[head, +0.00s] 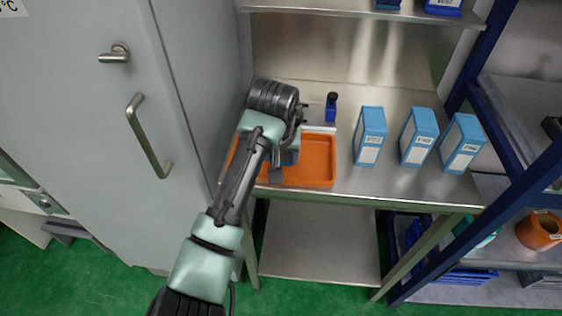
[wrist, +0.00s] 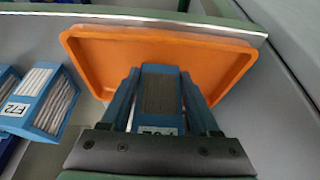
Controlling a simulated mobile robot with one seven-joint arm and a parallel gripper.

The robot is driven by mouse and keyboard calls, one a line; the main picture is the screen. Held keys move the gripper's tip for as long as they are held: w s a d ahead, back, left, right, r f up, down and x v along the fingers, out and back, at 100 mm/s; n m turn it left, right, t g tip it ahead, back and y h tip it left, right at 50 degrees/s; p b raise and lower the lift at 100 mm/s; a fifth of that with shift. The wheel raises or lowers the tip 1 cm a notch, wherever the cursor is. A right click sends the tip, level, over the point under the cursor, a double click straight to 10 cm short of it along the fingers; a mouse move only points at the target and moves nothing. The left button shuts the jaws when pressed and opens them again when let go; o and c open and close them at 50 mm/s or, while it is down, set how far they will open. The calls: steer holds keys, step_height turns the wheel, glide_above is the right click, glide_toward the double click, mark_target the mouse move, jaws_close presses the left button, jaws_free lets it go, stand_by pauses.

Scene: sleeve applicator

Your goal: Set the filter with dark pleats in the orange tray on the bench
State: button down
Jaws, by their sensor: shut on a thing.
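My gripper (wrist: 159,84) is shut on a blue-framed filter with dark pleats (wrist: 159,96), with one finger on each side. A white label shows at the filter's near end, partly hidden by my gripper. The orange tray (head: 314,171) is on the steel bench, and in the wrist view the tray (wrist: 214,52) lies behind and around the held filter. I cannot tell whether the filter touches the tray floor. In the head view my gripper (head: 284,165) is over the tray's left half, and my arm mostly hides the filter.
Several blue filters stand right of the tray, such as the nearest one (head: 369,137); one with white pleats (wrist: 52,101) shows in the wrist view. A small dark blue bottle (head: 331,107) stands behind the tray. A grey cabinet (head: 195,75) borders the bench's left.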

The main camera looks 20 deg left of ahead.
steer(key=shift+f, duration=1.25)
steer(key=shift+f, duration=0.15)
steer(key=shift+c, duration=0.6)
jaws_free()
